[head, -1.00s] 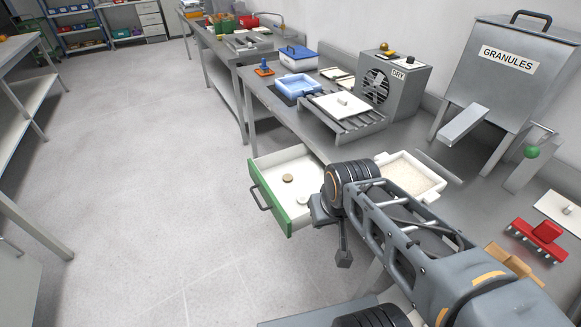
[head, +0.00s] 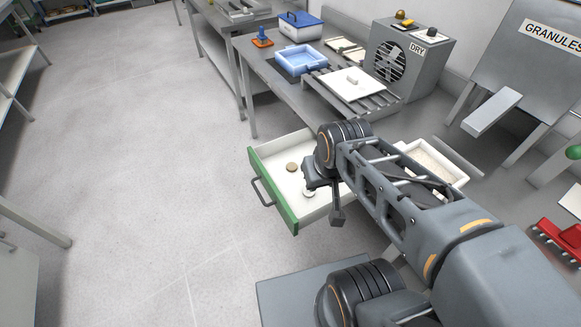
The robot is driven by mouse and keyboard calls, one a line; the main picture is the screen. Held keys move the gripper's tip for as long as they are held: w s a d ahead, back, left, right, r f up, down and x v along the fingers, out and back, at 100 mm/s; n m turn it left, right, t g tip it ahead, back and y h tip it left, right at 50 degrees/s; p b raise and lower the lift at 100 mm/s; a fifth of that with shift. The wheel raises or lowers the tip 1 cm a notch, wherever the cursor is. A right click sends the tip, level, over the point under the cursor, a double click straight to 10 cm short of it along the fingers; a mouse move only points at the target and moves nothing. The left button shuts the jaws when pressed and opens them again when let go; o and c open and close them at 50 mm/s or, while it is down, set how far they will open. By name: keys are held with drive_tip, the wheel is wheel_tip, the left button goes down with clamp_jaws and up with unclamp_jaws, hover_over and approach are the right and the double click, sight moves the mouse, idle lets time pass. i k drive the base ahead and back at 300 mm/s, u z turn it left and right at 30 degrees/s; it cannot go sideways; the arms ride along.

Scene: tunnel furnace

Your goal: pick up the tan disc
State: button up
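The tan disc (head: 292,167) lies flat on the white floor of an open drawer with a green front (head: 274,189). A white disc (head: 309,193) lies in the same drawer, nearer to my arm and partly covered by it. My gripper (head: 338,218) hangs at the end of my arm, in front of the drawer's right side in the picture, to the right of and below the tan disc. It is small and dark, and I cannot see whether its fingers are apart.
A white tray of granules (head: 434,161) stands right of the drawer, partly behind my arm. On the bench are a blue tray (head: 300,60), a rack with a white plate (head: 352,84) and a grey dryer (head: 407,55). The floor left of the drawer is clear.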

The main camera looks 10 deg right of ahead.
sight(292, 167)
drive_tip(key=u, duration=1.65)
drive_tip(key=i, duration=1.7)
drive_tip(key=z, duration=3.15)
